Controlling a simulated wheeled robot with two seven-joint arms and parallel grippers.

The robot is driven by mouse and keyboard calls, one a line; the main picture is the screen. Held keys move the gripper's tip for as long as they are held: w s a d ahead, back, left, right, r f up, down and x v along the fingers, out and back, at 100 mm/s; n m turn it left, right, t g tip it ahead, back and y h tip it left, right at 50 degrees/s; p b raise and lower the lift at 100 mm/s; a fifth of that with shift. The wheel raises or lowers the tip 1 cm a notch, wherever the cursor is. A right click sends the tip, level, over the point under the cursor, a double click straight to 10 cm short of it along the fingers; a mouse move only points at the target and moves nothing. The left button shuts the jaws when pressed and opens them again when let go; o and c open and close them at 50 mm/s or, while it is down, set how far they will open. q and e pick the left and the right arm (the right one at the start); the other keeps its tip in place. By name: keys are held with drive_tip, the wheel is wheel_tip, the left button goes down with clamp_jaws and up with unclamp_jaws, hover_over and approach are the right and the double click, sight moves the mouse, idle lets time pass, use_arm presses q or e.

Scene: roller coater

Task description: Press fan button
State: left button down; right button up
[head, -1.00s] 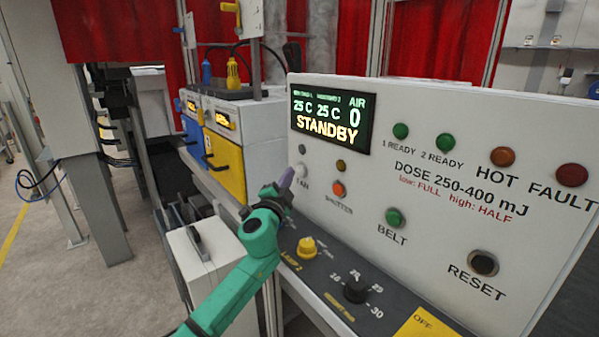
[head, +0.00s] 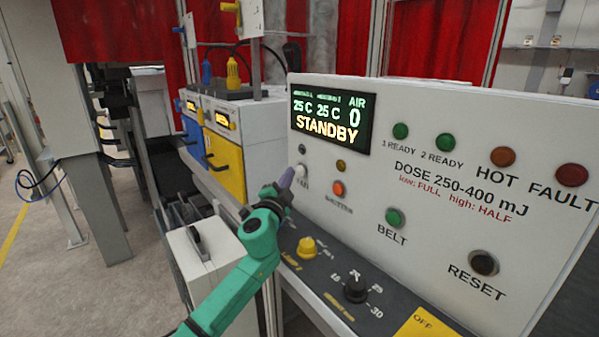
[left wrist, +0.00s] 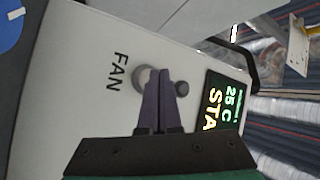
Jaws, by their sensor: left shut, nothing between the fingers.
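The white fan button (head: 301,171) is on the left of the control panel (head: 440,120), below a small dark lamp. In the left wrist view, the fan button (left wrist: 142,79) sits beside the "FAN" label, partly hidden behind my fingertips. My left gripper (head: 287,178) is shut and empty. Its purple fingertips point at the panel, right at or just in front of the button; I cannot tell whether they touch it. The display (head: 331,120) reads "STANDBY", with 25 C twice and AIR 0. My right gripper is not in view.
An orange shutter button (head: 338,188) and green belt button (head: 394,217) lie to the right. A yellow knob (head: 306,247) and black dial (head: 356,288) stand up from the lower ledge. A white-and-yellow cabinet (head: 224,165) stands at the left.

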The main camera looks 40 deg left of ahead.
use_arm(q)
drive_tip(key=shift+w+d, duration=0.15)
drive_tip(key=shift+w, duration=0.25)
drive_tip(key=shift+w+d+b, duration=0.1)
drive_tip(key=shift+w+b, duration=0.2)
drive_tip(key=shift+w, duration=0.05)
idle(0.6)
idle(0.3)
drive_tip(key=shift+s+a, duration=0.2)
drive_tip(key=shift+s, duration=0.55)
drive_tip(key=s, duration=0.1)
drive_tip(key=s+a, duration=0.1)
drive_tip(key=s, duration=0.1)
drive_tip(key=s+p, duration=0.1)
drive_tip(key=shift+s+a, duration=0.25)
drive_tip(key=shift+s, duration=0.15)
